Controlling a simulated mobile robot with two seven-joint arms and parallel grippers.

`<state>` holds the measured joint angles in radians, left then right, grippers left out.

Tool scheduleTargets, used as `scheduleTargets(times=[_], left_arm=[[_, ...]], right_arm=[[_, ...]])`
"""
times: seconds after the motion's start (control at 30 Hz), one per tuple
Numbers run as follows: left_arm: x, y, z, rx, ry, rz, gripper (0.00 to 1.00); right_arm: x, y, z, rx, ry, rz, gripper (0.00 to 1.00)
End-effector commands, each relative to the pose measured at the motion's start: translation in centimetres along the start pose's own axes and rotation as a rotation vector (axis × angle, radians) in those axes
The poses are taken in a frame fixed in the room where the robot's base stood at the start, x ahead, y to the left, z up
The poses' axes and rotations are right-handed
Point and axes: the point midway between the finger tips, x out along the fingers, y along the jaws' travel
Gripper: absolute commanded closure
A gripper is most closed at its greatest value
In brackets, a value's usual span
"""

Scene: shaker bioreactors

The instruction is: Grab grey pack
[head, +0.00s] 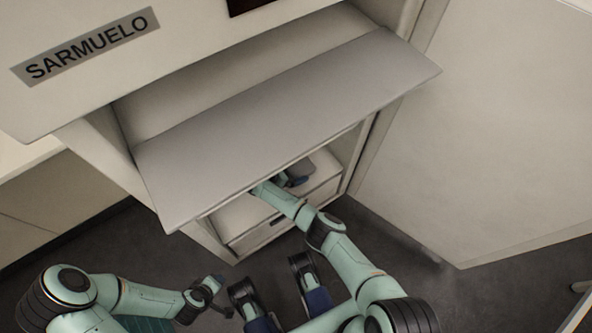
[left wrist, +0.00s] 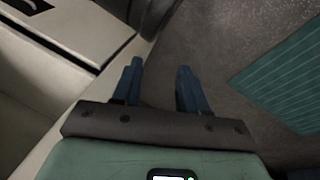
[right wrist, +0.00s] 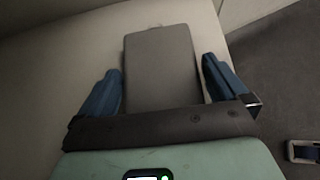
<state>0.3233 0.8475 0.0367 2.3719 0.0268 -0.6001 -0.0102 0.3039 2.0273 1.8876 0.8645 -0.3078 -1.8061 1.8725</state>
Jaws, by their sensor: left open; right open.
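The grey pack (right wrist: 160,62) is a flat, rectangular block lying on a pale surface in the right wrist view. My right gripper (right wrist: 161,82) is open, with one blue finger on each side of the pack's near end. Gaps show between the fingers and the pack, and the gripper's body hides its near edge. In the head view my right gripper (head: 285,180) reaches into the cabinet under the grey shelf, and a grey part of the pack (head: 322,162) shows beside it. My left gripper (left wrist: 157,85) is open and empty over the dark floor, outside the cabinet.
The grey shelf (head: 290,115) sticks out above my right arm. A drawer front (head: 285,215) is below the opening. A large pale door (head: 490,130) stands on the right. The dark floor (head: 160,240) is clear on the left.

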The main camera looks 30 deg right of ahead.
Motion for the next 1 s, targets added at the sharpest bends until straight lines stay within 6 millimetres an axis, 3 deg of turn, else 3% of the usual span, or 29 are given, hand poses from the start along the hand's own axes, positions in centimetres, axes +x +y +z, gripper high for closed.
scheduleTargets(times=[0.17,0.3,0.33,0.73,0.97,1.0], left_arm=[[-0.1,0.0,0.0,0.000,0.001,0.000,0.57],[-0.1,0.0,0.0,0.000,0.000,0.000,0.57],[-0.1,0.0,0.0,0.000,0.000,0.000,0.57],[-0.6,0.2,0.5,0.001,-0.017,0.001,0.57],[-2.7,0.8,2.6,0.007,-0.083,0.007,0.57],[-3.3,1.0,3.2,0.008,-0.102,0.008,0.57]], right_arm=[[0.0,0.0,0.1,0.000,0.000,0.001,0.00],[0.0,0.0,0.1,0.000,0.000,0.000,0.42],[0.0,0.0,0.1,0.000,0.000,0.000,0.47],[-0.5,0.1,0.8,0.002,-0.001,0.002,0.47],[-2.4,0.1,3.6,0.004,-0.003,0.004,0.47],[-2.3,-0.7,3.4,0.000,-0.002,0.000,0.47]])
